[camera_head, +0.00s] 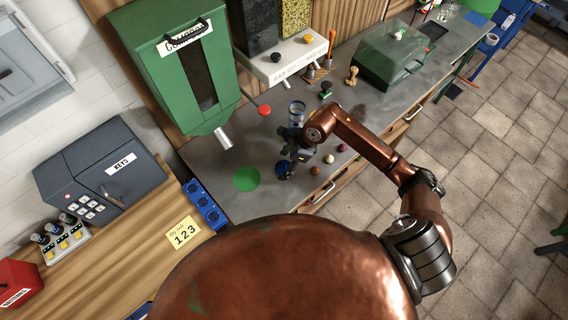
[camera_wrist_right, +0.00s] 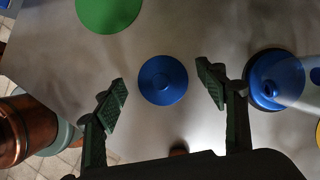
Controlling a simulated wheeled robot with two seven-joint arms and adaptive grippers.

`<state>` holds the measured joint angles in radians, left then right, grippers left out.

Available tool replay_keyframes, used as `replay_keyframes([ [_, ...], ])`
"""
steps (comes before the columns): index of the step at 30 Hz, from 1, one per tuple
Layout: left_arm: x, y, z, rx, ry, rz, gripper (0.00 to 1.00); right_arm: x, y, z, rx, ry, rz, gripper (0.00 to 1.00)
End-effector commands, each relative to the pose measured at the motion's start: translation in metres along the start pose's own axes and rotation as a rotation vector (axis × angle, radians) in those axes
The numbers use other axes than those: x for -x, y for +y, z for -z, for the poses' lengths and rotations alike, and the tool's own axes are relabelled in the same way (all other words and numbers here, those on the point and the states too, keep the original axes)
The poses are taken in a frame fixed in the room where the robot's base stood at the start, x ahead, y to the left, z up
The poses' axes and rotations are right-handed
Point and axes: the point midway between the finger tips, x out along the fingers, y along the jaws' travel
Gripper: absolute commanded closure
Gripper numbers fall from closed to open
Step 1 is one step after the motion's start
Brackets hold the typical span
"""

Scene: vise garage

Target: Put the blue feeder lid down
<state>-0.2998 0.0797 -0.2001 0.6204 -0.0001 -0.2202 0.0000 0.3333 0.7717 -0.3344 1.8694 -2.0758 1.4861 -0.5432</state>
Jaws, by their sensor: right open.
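The blue feeder lid (camera_wrist_right: 163,80) is a round blue disc with a raised centre. In the right wrist view it lies flat on the grey bench top, between and beyond my right gripper's fingertips (camera_wrist_right: 165,88), with a gap on each side. In the head view the lid (camera_head: 282,166) shows partly beside my right gripper (camera_head: 287,172), which is open and low over the bench. Any height between fingers and lid is hard to judge. My left gripper is not in view.
A green disc (camera_head: 246,179) lies left of the lid. A clear cylinder with blue parts (camera_head: 297,112) stands behind the gripper. Several small balls (camera_head: 329,158) lie to the right. The green dispenser (camera_head: 185,70) stands at the back left. Bare bench lies around the green disc.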

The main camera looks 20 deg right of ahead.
Motion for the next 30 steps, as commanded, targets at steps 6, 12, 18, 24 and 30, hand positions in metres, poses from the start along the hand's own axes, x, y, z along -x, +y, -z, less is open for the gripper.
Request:
replay_keyframes([
  [6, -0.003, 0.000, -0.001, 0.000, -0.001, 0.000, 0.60, 0.044, -0.002, 0.001, 0.002, 0.002, 0.007, 0.34],
  [12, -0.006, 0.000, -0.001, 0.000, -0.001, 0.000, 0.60, 0.084, -0.002, 0.001, 0.002, 0.001, 0.006, 0.34],
  [18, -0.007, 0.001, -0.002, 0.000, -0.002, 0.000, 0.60, 0.108, -0.001, 0.000, 0.001, 0.001, 0.003, 0.34],
  [24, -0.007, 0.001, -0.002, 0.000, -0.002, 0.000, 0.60, 0.114, 0.000, 0.000, 0.000, 0.000, 0.001, 0.34],
  [30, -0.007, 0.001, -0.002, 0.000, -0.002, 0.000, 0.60, 0.114, 0.000, 0.000, 0.000, 0.000, 0.001, 0.34],
])
